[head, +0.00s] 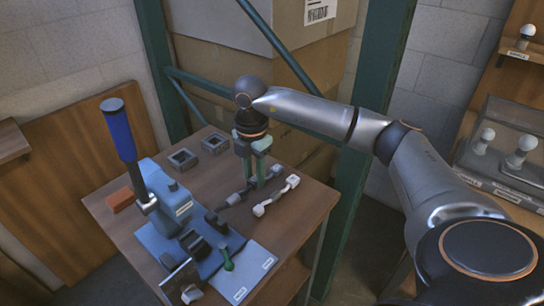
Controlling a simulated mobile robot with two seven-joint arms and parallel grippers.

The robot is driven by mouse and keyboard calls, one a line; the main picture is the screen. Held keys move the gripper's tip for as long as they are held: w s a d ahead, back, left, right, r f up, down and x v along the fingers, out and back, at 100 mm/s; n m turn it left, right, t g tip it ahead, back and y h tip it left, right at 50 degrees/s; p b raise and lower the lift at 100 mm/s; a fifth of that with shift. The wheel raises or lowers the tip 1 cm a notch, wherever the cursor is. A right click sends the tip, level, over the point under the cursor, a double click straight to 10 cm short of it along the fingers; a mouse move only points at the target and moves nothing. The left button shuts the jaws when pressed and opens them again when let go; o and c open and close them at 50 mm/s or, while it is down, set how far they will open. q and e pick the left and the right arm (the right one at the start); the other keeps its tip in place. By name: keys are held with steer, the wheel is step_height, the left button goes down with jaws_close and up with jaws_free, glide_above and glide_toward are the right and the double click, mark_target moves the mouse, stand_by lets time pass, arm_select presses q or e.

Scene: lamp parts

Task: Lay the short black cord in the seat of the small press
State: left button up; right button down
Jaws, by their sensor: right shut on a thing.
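The small press is light blue (163,195), with a dark blue lever handle (118,130) raised at the left of the table. Dark parts (208,243) sit on its base at the front; I cannot tell exactly which is the seat. My right gripper (256,182) points down at the table's right half, its fingers shut on a short black cord (236,197). The cord is at or just above the tabletop, right of the press and apart from it. The fingers hide part of it. My left gripper is not in view.
Two grey square holders (183,158) stand at the back, and a reddish block (121,200) lies left of the press. A pale labelled mat (243,275) lies in front.

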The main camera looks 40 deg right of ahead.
steer(key=shift+w+a+f, duration=0.25)
steer(key=shift+w+f, duration=0.05)
steer(key=shift+w, duration=0.25)
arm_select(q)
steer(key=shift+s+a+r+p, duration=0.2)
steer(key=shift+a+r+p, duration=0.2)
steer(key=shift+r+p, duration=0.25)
arm_select(e)
steer(key=shift+s+a+f, duration=0.15)
steer(key=shift+a, duration=1.7)
steer(key=shift+s+a+f, duration=0.2)
steer(key=shift+a, duration=1.65)
steer(key=shift+s+a+f, duration=0.15)
steer(key=shift+a, duration=1.7)
arm_select(q)
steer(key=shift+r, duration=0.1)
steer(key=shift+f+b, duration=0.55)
steer(key=shift+b, duration=0.1)
arm_select(e)
steer(key=shift+f, duration=0.85)
steer(key=c, duration=0.5)
jaws_free()
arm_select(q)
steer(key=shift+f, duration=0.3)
arm_select(e)
step_height(320, 180, up, 13)
steer(key=shift+f, duration=0.2)
